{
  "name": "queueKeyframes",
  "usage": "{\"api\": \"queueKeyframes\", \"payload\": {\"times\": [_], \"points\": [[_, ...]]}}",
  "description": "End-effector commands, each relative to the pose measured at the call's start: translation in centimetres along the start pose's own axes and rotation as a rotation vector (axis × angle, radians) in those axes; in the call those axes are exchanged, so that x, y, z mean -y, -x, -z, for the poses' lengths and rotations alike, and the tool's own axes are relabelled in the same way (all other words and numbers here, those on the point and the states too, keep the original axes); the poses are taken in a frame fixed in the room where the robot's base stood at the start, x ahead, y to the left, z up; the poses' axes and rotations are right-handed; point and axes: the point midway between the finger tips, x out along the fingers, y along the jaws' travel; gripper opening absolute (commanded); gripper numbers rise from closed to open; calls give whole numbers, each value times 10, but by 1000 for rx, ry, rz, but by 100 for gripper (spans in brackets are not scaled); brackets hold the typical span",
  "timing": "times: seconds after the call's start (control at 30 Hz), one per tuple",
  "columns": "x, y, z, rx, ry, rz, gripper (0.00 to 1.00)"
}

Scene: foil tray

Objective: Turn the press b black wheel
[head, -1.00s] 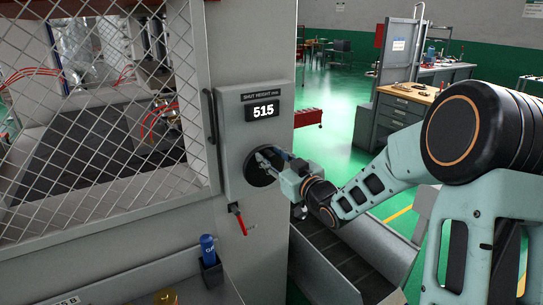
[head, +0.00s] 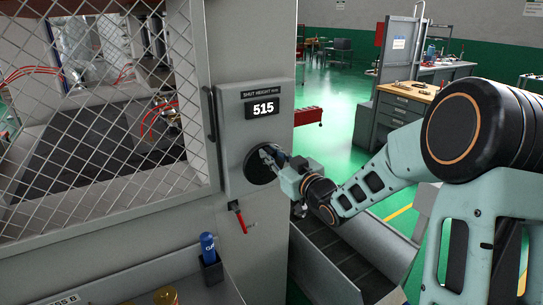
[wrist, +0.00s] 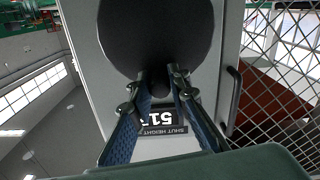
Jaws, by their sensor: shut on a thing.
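The black wheel (head: 258,167) is a dark disc on the front of the grey control box, below a display reading 515 under the label SHUT HEIGHT. My gripper (head: 270,157) reaches it from the right and is at its face. In the wrist view the wheel (wrist: 155,35) fills the top middle. There my gripper (wrist: 161,85) is shut on a short dark grip that stands out from the wheel. The gripper hides part of the wheel in the head view.
A wire mesh guard (head: 100,130) is left of the grey box (head: 232,140). A red-handled lever (head: 240,217) hangs below the wheel. A blue bottle (head: 208,248) stands in a holder at the lower left. A conveyor chute (head: 335,255) runs below my arm.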

Motion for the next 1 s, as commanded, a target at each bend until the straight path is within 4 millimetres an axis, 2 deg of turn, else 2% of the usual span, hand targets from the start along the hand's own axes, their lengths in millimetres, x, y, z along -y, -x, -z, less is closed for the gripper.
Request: {"api": "queueKeyframes", "payload": {"times": [0.3, 0.7, 1.0], "points": [[9, 0, -6, -3, 147, -1, 0], [23, 0, -8, -6, 427, -1, 0], [30, 0, -7, -4, 568, -1, 0]]}}
